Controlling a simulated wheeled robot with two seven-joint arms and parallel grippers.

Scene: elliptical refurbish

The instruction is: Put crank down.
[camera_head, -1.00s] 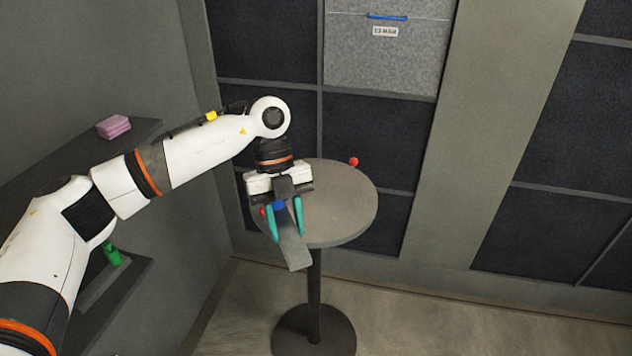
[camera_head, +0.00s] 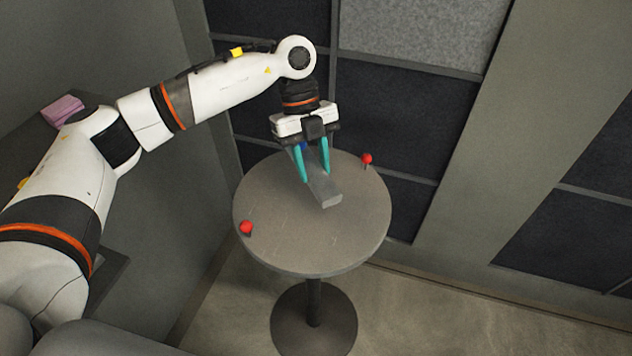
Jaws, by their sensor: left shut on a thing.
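The crank (camera_head: 325,189) is a grey bar with a small blue part near its far end. My left gripper (camera_head: 315,178), with teal fingers, is shut on it over the back half of the round grey table (camera_head: 310,240). The bar slants down toward the front right. I cannot tell whether it touches the tabletop. The gripper hides part of its far end. My right gripper is not in view.
A red ball-topped piece (camera_head: 246,228) is at the table's left edge and another (camera_head: 366,159) at its back right. The front and right of the tabletop are clear. A pink stack (camera_head: 62,110) lies on the dark shelf at left. Dark wall panels stand behind.

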